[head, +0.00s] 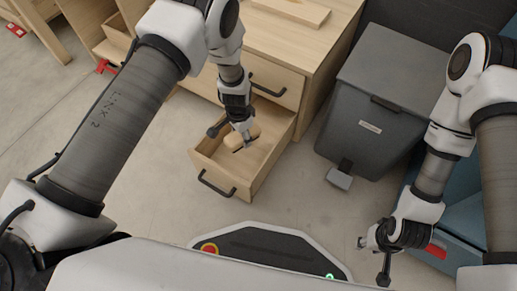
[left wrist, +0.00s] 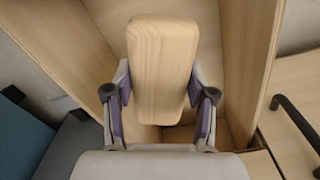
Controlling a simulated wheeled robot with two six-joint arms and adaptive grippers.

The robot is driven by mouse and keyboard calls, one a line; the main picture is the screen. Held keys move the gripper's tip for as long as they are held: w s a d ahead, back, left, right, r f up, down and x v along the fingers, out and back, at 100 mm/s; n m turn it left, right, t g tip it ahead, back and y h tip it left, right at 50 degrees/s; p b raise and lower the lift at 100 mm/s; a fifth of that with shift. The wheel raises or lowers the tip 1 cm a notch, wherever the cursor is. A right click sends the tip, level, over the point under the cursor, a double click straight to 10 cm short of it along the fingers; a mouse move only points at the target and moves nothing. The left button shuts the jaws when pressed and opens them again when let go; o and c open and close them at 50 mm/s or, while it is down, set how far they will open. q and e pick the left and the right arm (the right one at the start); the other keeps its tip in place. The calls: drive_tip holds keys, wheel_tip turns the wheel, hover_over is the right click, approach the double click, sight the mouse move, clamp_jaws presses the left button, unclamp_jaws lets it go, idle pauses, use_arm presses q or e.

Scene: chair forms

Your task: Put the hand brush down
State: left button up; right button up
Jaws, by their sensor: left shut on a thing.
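The hand brush (left wrist: 162,65) has a pale wooden, rounded block, seen from above in the left wrist view. It also shows as a small tan block in the head view (head: 254,131). My left gripper (head: 243,138) is shut on it, with a finger on each side. The brush is over the open wooden drawer (head: 221,180). I cannot tell whether it touches the drawer's floor. Its bristles are hidden. My right gripper (head: 372,258) is at the lower right, away from the drawer; its finger opening is unclear.
The drawer is pulled out of a wooden cabinet (head: 325,45) with a closed drawer above. A grey lidded bin (head: 365,130) with a pedal stands right of it. A blue container (head: 455,217) with a red item is near my right arm. Floor is clear left of the drawer.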

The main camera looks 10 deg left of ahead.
sight(244, 156)
use_arm(q)
wheel_tip(244, 156, down, 11)
drive_tip(key=b, duration=0.6)
drive_tip(key=shift+b, duration=0.3)
drive_tip(key=shift+r, duration=0.2)
drive_tip(key=shift+c, duration=0.7)
drive_tip(key=shift+f, duration=0.1)
use_arm(e)
wheel_tip(244, 156, down, 7)
drive_tip(key=shift+w, duration=0.15)
use_arm(q)
drive_tip(key=o, duration=1.5)
drive_tip(key=shift+c, duration=0.2)
use_arm(e)
drive_tip(key=shift+f, duration=0.1)
use_arm(q)
wheel_tip(244, 156, up, 12)
drive_tip(key=p, duration=0.8)
drive_tip(key=shift+f, duration=0.25)
drive_tip(key=shift+r, duration=0.4)
use_arm(e)
wheel_tip(244, 156, up, 8)
